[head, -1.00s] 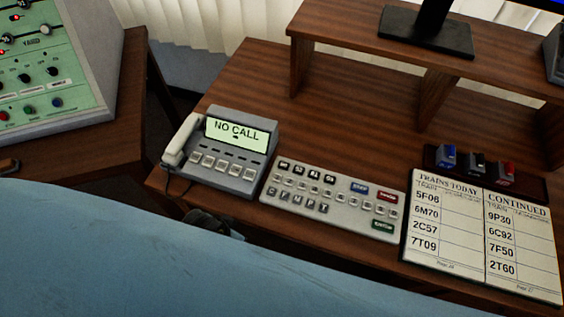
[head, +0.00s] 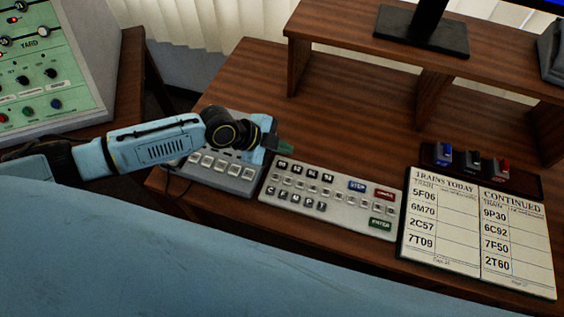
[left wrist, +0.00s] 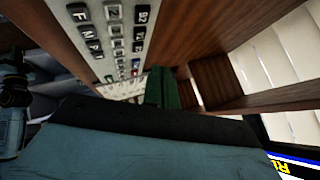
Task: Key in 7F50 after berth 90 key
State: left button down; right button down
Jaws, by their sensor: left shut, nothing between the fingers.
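The pale keypad (head: 330,203) lies on the desk, with a black top row, small keys in the middle, a lettered row along the front, blue and red keys, and a green ENTER key (head: 381,223). Top-row legends are too small to read in the head view. The keypad also shows in the left wrist view (left wrist: 118,27). My left gripper (head: 285,147) is shut and empty, its green fingertips just behind the keypad's top-left corner. The fingers show in the left wrist view (left wrist: 165,88). Contact with a key cannot be told. My right gripper is not in view.
Blue, black and red items stand in a dark holder (head: 430,157). A raised shelf (head: 350,45) crosses behind.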

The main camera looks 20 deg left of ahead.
pick_arm(q)
jog(key=shift+w+a+r+m, duration=0.2)
jog(key=shift+w+a+r, duration=0.05)
jog(key=shift+w+a, duration=0.25)
jog(key=shift+w+a+r+m, duration=0.2)
jog(key=shift+w+a, duration=0.15)
jog(key=shift+a, duration=0.2)
jog(key=b, duration=0.6)
send_over(278, 165)
notch_tip(278, 165, down, 8)
jog(key=shift+r, duration=0.25)
jog(key=shift+f+b, duration=0.55)
jog(key=shift+f, duration=0.15)
dwell(0.5)
jog(key=shift+f+b, duration=0.4)
jog(key=shift+b, duration=0.15)
